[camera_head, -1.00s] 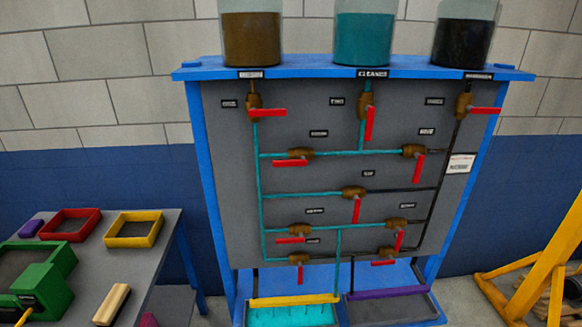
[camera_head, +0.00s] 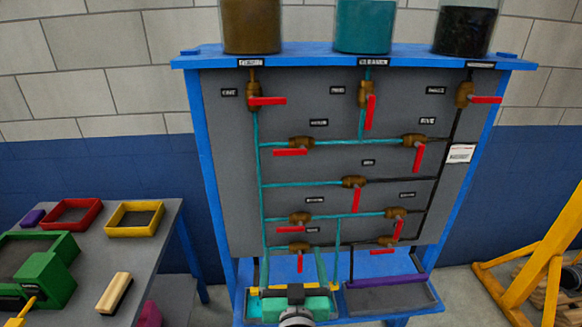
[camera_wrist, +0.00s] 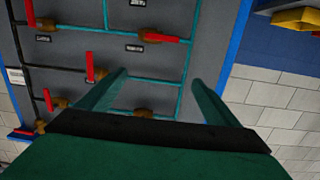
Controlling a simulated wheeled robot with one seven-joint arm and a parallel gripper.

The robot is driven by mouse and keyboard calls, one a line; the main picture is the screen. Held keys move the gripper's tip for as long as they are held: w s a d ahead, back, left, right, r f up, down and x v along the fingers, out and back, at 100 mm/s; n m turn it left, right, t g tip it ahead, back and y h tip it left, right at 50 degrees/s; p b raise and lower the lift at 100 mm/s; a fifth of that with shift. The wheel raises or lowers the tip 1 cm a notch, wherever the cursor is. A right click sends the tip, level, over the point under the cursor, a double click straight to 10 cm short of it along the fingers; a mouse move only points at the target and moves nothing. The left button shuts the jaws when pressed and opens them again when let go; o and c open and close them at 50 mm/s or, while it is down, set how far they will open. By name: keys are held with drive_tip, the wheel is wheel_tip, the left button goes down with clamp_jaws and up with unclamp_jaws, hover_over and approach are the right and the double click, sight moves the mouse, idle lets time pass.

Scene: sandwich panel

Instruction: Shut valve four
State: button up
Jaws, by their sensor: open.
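The fourth valve in reading order (camera_head: 301,142) sits on the left of the panel's second row. The small label above it (camera_head: 318,122) is too blurred to read. Its red handle (camera_head: 290,152) lies along the horizontal teal pipe and points left. My gripper (camera_head: 292,262) is at the bottom of the panel, below this valve, with its two fingers apart and nothing between them. In the wrist view, upside down to the panel, the open fingers (camera_wrist: 158,77) span the teal pipes. What seems the same valve (camera_wrist: 144,112) shows between them; its handle is hard to make out.
Other red-handled valves surround it: one above left (camera_head: 254,97), one to the right (camera_head: 414,140) and one below (camera_head: 353,182). Tanks stand on the blue top shelf (camera_head: 350,62). A table (camera_head: 165,235) with trays stands left, a yellow frame (camera_head: 535,255) right.

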drive_tip(key=w+r, duration=0.3)
drive_tip(key=r, duration=0.6)
approach(291, 153)
drive_tip(key=shift+t, duration=0.4)
drive_tip(key=w, duration=0.8)
drive_tip(key=shift+w+f, duration=0.3)
drive_tip(key=shift+f, duration=0.05)
drive_tip(key=shift+d, duration=0.1)
drive_tip(key=shift+s, duration=0.1)
drive_tip(key=c, duration=1.5)
drive_tip(key=shift+n, duration=0.3)
drive_tip(key=shift+c, duration=0.2)
